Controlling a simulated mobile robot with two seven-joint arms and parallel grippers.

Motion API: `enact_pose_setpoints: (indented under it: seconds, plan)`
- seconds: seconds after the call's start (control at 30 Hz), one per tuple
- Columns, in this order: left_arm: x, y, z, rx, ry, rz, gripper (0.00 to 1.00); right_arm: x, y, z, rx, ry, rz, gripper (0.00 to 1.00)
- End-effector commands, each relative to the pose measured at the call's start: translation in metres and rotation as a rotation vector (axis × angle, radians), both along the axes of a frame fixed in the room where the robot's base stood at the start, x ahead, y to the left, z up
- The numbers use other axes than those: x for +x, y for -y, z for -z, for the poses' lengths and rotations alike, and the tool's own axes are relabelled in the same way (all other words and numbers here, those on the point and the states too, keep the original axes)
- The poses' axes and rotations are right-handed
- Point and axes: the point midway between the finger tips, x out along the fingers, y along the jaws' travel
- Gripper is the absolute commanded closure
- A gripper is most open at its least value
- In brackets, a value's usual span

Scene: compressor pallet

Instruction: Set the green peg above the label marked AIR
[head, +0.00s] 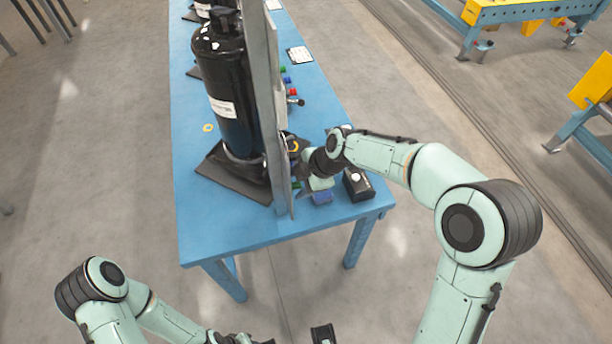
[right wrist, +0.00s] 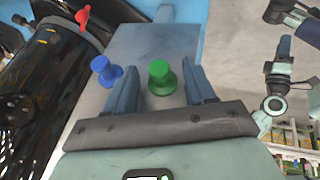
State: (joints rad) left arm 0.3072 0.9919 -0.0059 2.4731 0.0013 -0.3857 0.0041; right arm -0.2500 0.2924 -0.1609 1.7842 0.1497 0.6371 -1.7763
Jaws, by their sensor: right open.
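In the right wrist view the green peg (right wrist: 159,75), a flanged spool shape, stands out from a grey panel (right wrist: 150,50). My right gripper (right wrist: 160,66) is open, with one finger on each side of the green peg and gaps between. In the head view my right gripper (head: 304,170) is at the right face of the upright panel (head: 266,90), near its near end, partly hidden by my wrist. My left gripper (head: 240,339) is cut off at the bottom edge, its fingers unclear. I cannot make out a label marked AIR.
A black compressor (head: 235,100) stands behind the panel on the blue table (head: 225,228). A black box (head: 358,184) lies right of my right gripper.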

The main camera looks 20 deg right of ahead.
Motion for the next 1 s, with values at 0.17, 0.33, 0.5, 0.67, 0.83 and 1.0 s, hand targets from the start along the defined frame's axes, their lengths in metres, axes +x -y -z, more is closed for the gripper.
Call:
enact_pose_setpoints:
  seconds: [0.17,0.33,0.5,0.67,0.83,1.0]
  plan:
    - [0.0001,-0.0001,-0.0001,0.000,0.000,0.000,0.57,0.0007,-0.0008,0.0019,0.000,0.001,0.000,0.46]
    - [0.0001,-0.0001,-0.0001,0.000,0.000,0.000,0.57,0.0007,-0.0007,0.0019,0.000,0.001,0.000,0.59]
    - [0.0001,-0.0001,-0.0001,0.000,0.000,0.000,0.57,0.0006,-0.0007,0.0017,0.000,0.001,0.000,0.92]
    - [0.0001,-0.0001,-0.0001,0.000,0.000,0.000,0.57,0.0005,-0.0007,0.0017,0.000,0.000,0.001,0.93]
    - [0.0000,0.0000,0.0001,0.000,0.000,0.000,0.57,0.0005,-0.0005,0.0017,0.000,0.000,0.001,1.00]
    - [0.0001,0.0000,0.0000,0.000,0.000,0.000,0.57,0.0004,-0.0010,0.0016,0.001,0.000,0.000,1.00]
